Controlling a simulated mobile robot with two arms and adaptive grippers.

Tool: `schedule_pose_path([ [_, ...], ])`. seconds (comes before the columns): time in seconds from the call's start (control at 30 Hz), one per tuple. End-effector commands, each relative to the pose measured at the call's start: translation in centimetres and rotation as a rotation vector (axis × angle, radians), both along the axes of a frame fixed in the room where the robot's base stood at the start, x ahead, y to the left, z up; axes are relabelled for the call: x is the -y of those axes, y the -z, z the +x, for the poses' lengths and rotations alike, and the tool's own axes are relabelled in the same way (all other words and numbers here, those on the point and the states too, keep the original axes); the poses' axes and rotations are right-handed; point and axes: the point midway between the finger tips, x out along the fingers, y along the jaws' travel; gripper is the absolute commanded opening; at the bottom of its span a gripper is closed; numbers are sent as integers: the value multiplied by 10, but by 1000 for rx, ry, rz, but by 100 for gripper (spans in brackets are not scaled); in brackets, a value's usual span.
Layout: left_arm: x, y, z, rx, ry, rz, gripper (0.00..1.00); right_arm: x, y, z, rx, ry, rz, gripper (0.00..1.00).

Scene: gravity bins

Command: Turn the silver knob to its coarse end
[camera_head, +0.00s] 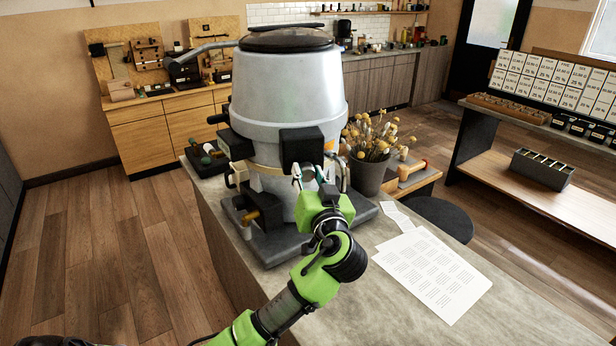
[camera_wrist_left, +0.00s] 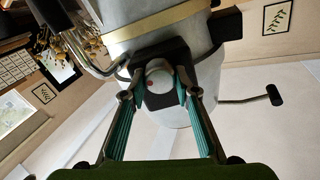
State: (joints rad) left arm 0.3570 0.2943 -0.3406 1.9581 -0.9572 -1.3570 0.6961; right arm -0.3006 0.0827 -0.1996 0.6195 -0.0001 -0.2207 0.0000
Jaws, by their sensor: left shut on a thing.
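A large grey machine (camera_head: 285,95) with a dark lid stands on a dark base on the counter. In the left wrist view, a round silver knob (camera_wrist_left: 158,75) with a red dot sits in front of a black block (camera_wrist_left: 178,60) on the machine's body. My left gripper (camera_head: 312,174) reaches up to the machine's front. In the wrist view, its two teal fingers (camera_wrist_left: 159,92) are shut on the knob, one fingertip on each side. In the head view I cannot make out the knob clearly behind the gripper. My right gripper is not in view.
A pot of dried flowers (camera_head: 370,172) stands close right of the machine. Printed sheets (camera_head: 432,274) lie flat on the counter (camera_head: 385,325) at the right front. A dark tray (camera_head: 205,158) sits left of the machine. A long handle (camera_wrist_left: 250,99) sticks out from the machine.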

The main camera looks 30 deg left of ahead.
Motion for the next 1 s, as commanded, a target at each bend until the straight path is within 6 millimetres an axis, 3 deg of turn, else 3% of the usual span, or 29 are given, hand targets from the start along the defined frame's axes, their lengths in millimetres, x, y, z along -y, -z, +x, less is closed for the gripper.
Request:
schedule_pose_path([
  [0.6, 2, 0, 1, -417, 3, 400, 7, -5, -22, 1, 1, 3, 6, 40],
  [1.0, 3, 2, 2, -606, 3, 584, 7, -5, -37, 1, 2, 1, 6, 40],
])
